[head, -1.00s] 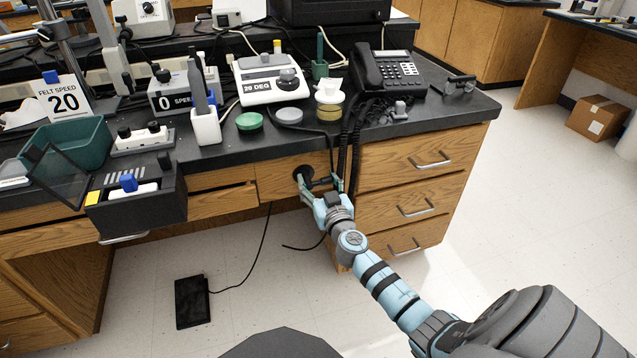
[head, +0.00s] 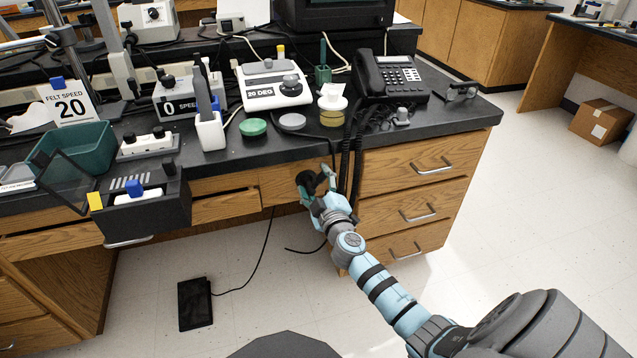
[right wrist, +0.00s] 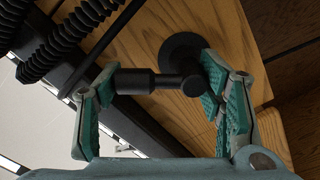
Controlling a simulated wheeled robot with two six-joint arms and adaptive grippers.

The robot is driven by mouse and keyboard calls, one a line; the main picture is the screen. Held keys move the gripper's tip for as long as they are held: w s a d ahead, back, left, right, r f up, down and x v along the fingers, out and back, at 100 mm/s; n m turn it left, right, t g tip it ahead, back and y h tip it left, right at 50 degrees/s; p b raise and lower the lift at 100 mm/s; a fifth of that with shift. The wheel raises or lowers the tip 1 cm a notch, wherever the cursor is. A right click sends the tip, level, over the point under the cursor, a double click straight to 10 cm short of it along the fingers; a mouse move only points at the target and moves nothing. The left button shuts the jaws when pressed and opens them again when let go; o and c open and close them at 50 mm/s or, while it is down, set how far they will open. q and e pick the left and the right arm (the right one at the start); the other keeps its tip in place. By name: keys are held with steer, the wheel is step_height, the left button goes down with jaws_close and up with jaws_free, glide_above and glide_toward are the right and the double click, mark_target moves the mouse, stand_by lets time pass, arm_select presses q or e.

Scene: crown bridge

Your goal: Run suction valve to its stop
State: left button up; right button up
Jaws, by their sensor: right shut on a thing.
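The suction valve (head: 305,181) is a black round fitting on the wooden front under the bench top. In the right wrist view its dark flange (right wrist: 181,48) sits against the wood, and a thick black lever (right wrist: 135,82) reaches left from it. My right gripper (head: 318,190) is at the valve, its teal-padded fingers on either side of the lever; it also shows in the right wrist view (right wrist: 160,88). It is shut on the valve lever, which partly hides the contact. My left gripper is not in view.
Black corrugated hoses (head: 350,150) hang just right of the valve. Drawers with metal handles (head: 418,214) are to the right. A black tray box (head: 150,215) juts from the bench at the left. A dark pedal (head: 194,303) lies on the open floor with a cable.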

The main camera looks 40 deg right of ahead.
steer(key=n, duration=0.2)
steer(key=a+n, duration=0.1)
steer(key=n, duration=0.2)
steer(key=shift+w+r+p, duration=0.15)
steer(key=shift+r+p, duration=0.05)
steer(key=shift+p, duration=0.2)
steer(key=shift+w+a+n, duration=0.1)
steer(key=shift+a+n, duration=0.15)
steer(key=shift+n, duration=0.55)
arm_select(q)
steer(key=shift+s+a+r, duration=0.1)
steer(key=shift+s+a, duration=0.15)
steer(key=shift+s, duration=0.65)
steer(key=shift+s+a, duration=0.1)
arm_select(e)
steer(key=o, duration=1.1)
steer(key=shift+o, duration=0.2)
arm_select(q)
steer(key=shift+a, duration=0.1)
arm_select(e)
steer(key=v, duration=1.2)
